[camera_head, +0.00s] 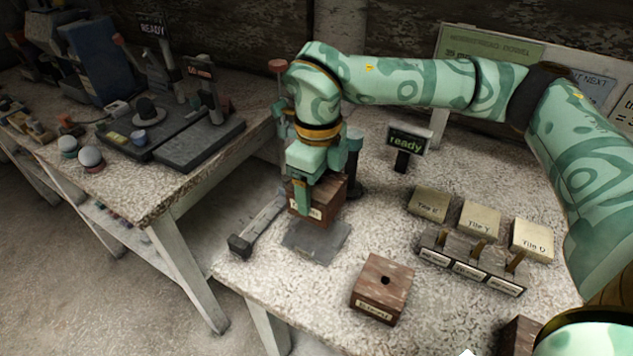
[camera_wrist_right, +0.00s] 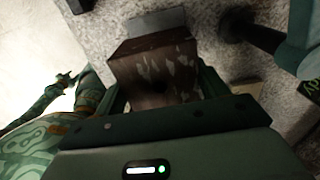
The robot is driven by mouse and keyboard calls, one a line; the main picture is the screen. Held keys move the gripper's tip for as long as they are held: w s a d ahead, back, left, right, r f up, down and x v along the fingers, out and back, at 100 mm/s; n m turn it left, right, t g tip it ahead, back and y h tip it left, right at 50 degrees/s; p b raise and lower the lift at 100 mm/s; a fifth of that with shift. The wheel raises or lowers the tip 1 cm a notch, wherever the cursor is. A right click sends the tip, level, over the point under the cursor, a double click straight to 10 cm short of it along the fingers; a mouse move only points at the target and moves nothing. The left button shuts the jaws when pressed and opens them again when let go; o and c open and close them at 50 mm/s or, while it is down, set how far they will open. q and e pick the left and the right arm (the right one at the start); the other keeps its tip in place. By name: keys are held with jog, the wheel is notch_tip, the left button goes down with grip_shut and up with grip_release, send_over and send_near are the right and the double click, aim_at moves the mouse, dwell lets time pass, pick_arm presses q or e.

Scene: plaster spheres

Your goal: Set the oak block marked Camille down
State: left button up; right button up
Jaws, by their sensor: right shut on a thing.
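My right gripper (camera_head: 318,190) is shut on a dark brown wooden block (camera_head: 318,208), with one finger on each side. A pale label is on the block's front face, too small to read surely. The block looks upright and just above a flat grey plate (camera_head: 315,247) on the speckled table; I cannot tell whether they touch. In the right wrist view the block (camera_wrist_right: 152,72) sits between the fingers, its worn top facing the camera. A grey metal edge (camera_wrist_right: 155,22) shows past it. My left gripper is not in view.
A second labelled block (camera_head: 382,287) with a hole in its top stands nearer the front. A slotted rack (camera_head: 470,264) and three pale tiles (camera_head: 480,220) are at right. A sign reading "ready" (camera_head: 408,141) stands behind. A dark-ended bar (camera_head: 262,225) lies left of the plate.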

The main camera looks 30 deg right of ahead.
jog(key=shift+r+p, duration=0.15)
jog(key=shift+p, duration=0.25)
notch_tip(320, 180, down, 6)
jog(key=shift+r+b, duration=0.1)
jog(key=shift+b, duration=0.95)
jog(key=shift+p, duration=0.4)
jog(key=shift+p, duration=0.35)
jog(key=shift+f+b, duration=0.3)
jog(key=shift+f, duration=1.15)
dwell(0.5)
jog(key=o, duration=1.3)
jog(key=shift+c, duration=0.2)
